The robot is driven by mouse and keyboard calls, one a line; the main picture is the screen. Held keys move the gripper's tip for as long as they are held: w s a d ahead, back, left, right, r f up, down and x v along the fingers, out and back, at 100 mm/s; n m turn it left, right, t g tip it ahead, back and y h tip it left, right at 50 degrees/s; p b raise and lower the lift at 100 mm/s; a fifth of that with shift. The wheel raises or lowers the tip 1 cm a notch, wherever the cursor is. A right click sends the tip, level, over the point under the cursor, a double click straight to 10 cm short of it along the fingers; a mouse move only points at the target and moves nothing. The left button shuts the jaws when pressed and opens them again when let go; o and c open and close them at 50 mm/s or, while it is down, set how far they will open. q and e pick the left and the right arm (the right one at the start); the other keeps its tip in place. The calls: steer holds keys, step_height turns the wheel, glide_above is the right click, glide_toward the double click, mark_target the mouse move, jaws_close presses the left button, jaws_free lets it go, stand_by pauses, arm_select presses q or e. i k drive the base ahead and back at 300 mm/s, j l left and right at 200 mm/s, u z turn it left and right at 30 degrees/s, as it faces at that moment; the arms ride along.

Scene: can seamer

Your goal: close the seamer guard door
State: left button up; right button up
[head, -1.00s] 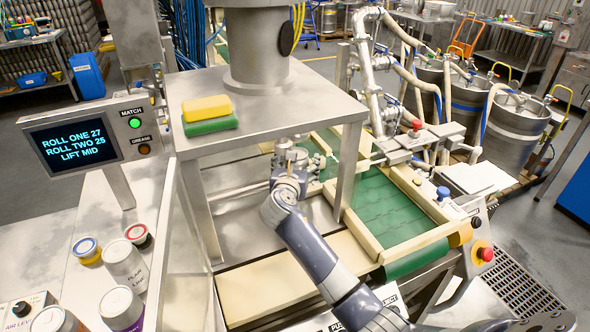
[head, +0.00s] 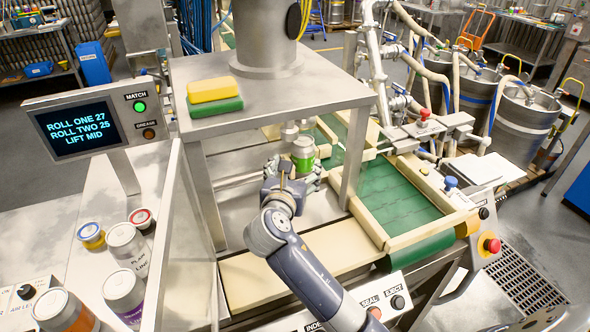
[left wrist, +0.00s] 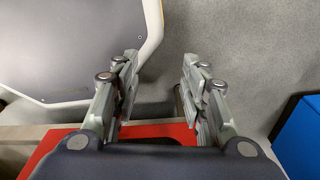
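The guard door (head: 190,255) appears to be the clear panel left of the seamer, in the head view. It stands out from the left post toward the front, and the front opening is uncovered. My right gripper (head: 292,178) is inside the opening, its fingers spread, just in front of a can with a green band (head: 303,158). The can stands upright under the seaming head. My left gripper (left wrist: 158,95) shows only in the left wrist view, open and empty, over the floor and away from the door.
The screen (head: 75,130) stands left of the seamer above several cans (head: 125,243). Yellow and green sponges (head: 214,98) lie on the seamer's top plate. A green conveyor (head: 395,205) runs at the right. A button panel (head: 385,302) is at the front. A red surface (left wrist: 50,150) lies below my left gripper.

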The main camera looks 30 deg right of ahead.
mark_target(182, 293)
steer(key=k, duration=1.5)
